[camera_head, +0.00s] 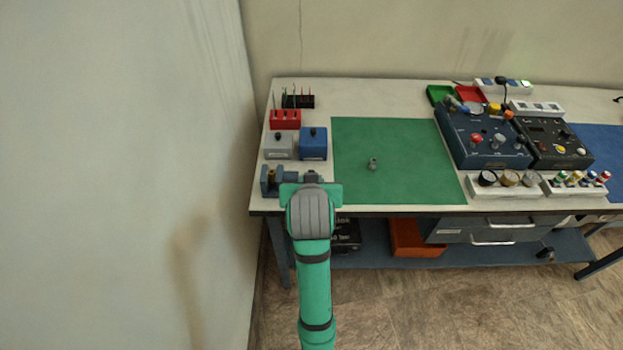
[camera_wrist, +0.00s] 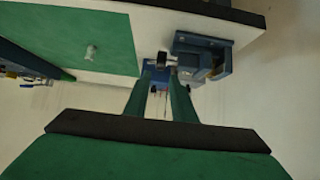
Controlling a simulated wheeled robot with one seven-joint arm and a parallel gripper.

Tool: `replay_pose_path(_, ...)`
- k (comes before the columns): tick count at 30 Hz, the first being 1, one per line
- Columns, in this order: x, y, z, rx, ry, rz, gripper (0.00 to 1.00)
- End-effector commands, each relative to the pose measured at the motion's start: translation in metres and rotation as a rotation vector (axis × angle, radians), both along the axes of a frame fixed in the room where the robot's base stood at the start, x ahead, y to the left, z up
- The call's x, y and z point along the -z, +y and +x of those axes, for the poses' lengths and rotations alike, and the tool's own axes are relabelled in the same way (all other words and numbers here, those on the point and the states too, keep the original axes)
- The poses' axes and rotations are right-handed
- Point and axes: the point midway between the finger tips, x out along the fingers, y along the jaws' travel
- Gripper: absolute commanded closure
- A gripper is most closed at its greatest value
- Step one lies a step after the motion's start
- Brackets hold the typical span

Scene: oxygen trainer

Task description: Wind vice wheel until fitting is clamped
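The blue vice (camera_head: 268,181) sits at the bench's front left corner, with a small brass-coloured fitting (camera_head: 272,174) upright at its jaws. In the wrist view the vice (camera_wrist: 206,53) is right of my fingertips. The dark vice wheel (camera_wrist: 162,59) shows at its left end, just past the tips. My gripper (camera_wrist: 160,70) has its two green fingers apart, with a gap visible between them. I cannot tell whether the tips touch the wheel. In the head view my wrist (camera_head: 311,196) hides the wheel and fingers.
A grey box (camera_head: 279,148) and a blue box (camera_head: 313,150) stand behind the vice, with a red rack (camera_head: 285,119) further back. A small grey fitting (camera_head: 373,164) stands on the green mat (camera_head: 420,170), which is otherwise clear. Control panels (camera_head: 482,140) stand to the right. A wall is close on the left.

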Motion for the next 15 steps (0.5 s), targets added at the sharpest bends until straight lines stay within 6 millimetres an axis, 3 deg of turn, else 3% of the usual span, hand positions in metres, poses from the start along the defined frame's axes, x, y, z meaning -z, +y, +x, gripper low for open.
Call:
replay_pose_path(10, 0.002, 0.0, 0.001, -0.002, -0.008, 0.001, 0.77)
replay_pose_path(15, 0.018, 0.003, 0.009, -0.016, -0.074, 0.007, 0.77)
